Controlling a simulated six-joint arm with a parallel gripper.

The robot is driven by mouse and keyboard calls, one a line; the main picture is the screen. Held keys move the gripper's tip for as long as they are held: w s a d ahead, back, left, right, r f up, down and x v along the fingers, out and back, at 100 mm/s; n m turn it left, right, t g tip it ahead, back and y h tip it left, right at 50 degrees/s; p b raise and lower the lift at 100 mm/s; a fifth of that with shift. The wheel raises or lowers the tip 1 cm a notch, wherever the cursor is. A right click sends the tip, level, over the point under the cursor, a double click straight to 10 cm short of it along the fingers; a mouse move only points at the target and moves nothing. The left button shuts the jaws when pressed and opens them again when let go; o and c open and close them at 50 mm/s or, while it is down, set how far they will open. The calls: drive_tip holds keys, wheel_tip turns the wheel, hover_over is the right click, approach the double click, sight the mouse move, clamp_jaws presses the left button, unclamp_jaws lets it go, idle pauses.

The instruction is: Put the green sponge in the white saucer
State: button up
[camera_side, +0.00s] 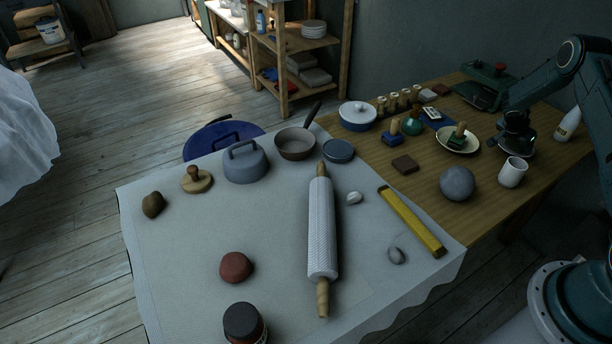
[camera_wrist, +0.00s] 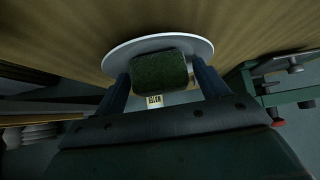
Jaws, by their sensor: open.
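The white saucer (camera_side: 470,146) stands on the wooden table at the right of the side view. A green block with a light wooden piece on top, which looks like the green sponge (camera_side: 455,139), rests in it. In the wrist view the dark green sponge (camera_wrist: 160,74) lies against the saucer (camera_wrist: 203,47), between the two fingers of my gripper (camera_wrist: 161,82). The fingers are open, apart on either side of the sponge. In the side view my gripper (camera_side: 493,142) is low, just right of the saucer. I cannot tell whether a finger touches the sponge.
A white cup (camera_side: 512,172) and a grey ball (camera_side: 457,183) stand in front of the saucer. A blue block with a wooden handle (camera_side: 391,136) and a teal round piece (camera_side: 412,127) are to its left. A green machine (camera_side: 490,88) stands behind. A white bottle (camera_side: 568,125) is at right.

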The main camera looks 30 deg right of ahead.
drive_tip(key=shift+r, duration=0.15)
drive_tip(key=shift+a+r, duration=0.1)
drive_tip(key=shift+r, duration=0.1)
drive_tip(key=v, duration=1.1)
drive_tip(key=shift+a+r, duration=0.2)
drive_tip(key=shift+a, duration=0.05)
